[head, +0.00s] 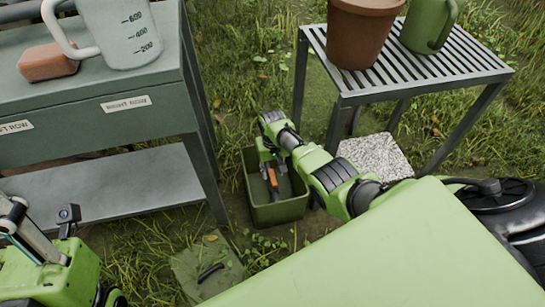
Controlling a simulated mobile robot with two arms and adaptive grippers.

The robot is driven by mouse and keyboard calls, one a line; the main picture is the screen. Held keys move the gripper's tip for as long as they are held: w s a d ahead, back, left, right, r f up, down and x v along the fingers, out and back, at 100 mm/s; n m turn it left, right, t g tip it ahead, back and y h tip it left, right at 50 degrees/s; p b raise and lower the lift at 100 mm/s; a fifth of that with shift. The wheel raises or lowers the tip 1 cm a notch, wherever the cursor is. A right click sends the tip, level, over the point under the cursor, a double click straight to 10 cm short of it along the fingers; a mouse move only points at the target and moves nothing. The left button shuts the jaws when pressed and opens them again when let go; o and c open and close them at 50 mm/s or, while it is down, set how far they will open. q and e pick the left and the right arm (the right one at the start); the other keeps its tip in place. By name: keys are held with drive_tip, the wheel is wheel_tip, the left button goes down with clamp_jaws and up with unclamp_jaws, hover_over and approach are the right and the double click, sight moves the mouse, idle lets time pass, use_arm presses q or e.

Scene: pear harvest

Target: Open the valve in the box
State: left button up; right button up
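The open green box (278,214) stands on the grass between the workbench and the slatted table. My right arm reaches in from the right, and my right gripper (269,176) points down into the box. A small orange part (272,178), which looks like the valve's handle, shows right at the fingers. The fingers and the orange part overlap in the view, so I cannot tell whether they grip it or only touch it. The rest of the valve is hidden or too small to make out. Parts of my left arm show at the lower left, but its gripper is not visible.
A flat green lid (205,268) with a dark handle lies on the grass before the box. The grey workbench (120,110) at left bears a measuring jug (120,30) and a brick (47,62). The slatted table (440,65) at right bears a terracotta pot (358,35) and green can (428,25).

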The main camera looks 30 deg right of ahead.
sight(273, 177)
wheel_tip(273, 177, up, 9)
drive_tip(key=shift+r, duration=0.15)
drive_tip(key=shift+s, duration=0.1)
idle(0.7)
